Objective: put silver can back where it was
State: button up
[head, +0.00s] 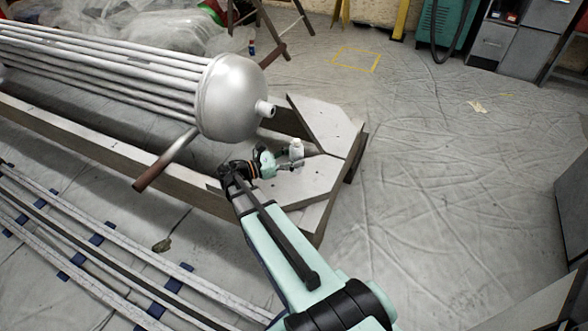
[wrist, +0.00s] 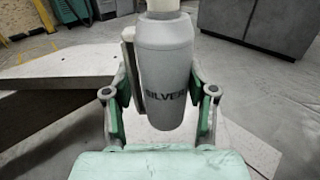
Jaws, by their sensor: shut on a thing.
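The silver can (wrist: 163,62) is a grey, bottle-shaped container with a pale cap and the word SILVER on its side. It stands roughly upright between the fingers of my gripper (wrist: 162,82), which is shut on it. In the head view the can (head: 297,149) is small and whitish, at the tip of my gripper (head: 290,164). It is over the flat metal plates (head: 300,187) at the end of a beam frame. I cannot tell whether its base touches a plate.
A large metal tube bundle with a domed end (head: 232,97) lies just left of my gripper. A brown-tipped bar (head: 160,165) sticks out beside it. Rails (head: 100,245) lie at lower left. A yellow floor square (head: 356,60) is farther back. The sheeted floor at right is mostly clear.

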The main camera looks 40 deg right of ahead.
notch_tip(320, 180, down, 4)
jog(key=shift+f+b, duration=0.15)
jog(key=shift+b, duration=0.75)
jog(key=o, duration=0.7)
